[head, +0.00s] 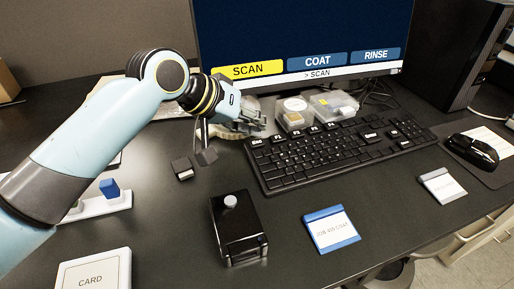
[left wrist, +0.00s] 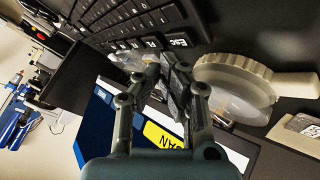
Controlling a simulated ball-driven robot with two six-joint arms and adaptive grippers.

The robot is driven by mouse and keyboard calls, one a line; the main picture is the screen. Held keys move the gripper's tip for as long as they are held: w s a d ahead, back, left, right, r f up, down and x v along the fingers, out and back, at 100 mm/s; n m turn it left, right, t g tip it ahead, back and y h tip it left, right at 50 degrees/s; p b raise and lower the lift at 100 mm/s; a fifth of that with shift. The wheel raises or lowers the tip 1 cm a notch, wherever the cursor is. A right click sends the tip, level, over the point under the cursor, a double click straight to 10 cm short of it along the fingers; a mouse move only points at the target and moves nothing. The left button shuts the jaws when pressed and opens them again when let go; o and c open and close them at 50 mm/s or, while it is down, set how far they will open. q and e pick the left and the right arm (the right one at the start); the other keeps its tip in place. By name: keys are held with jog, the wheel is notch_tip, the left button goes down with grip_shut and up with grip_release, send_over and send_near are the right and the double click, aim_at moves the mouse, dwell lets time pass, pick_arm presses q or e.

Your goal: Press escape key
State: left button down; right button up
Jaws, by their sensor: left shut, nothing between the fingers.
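The black keyboard (head: 340,150) lies on the dark desk in front of the monitor. Its Esc key (head: 257,142) is at the back left corner. The Esc key also shows in the left wrist view (left wrist: 178,41), just beyond the fingers. My left gripper (head: 257,124) is shut and empty, behind and above the Esc key, apart from it as far as I can tell. In the left wrist view, my left gripper's fingers (left wrist: 165,74) point toward the keyboard's Esc corner. My right gripper is not in view.
The monitor (head: 300,35) shows SCAN in yellow, with COAT and RINSE in blue. Clear containers (head: 331,105) sit behind the keyboard. A black box with a grey knob (head: 236,228) and a blue-edged card (head: 331,229) stand in front. A mouse (head: 474,150) lies at right.

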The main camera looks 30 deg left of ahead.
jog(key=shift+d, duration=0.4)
pick_arm(q)
jog(key=shift+f, duration=0.2)
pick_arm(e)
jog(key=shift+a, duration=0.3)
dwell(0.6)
pick_arm(q)
jog(key=shift+f, duration=0.3)
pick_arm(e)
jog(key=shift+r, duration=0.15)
pick_arm(q)
jog(key=shift+f, duration=0.4)
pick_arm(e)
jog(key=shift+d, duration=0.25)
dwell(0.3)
pick_arm(q)
jog(key=shift+r, duration=0.15)
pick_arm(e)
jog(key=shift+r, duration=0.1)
pick_arm(q)
jog(key=shift+r+p, duration=0.7)
jog(key=shift+p, duration=0.55)
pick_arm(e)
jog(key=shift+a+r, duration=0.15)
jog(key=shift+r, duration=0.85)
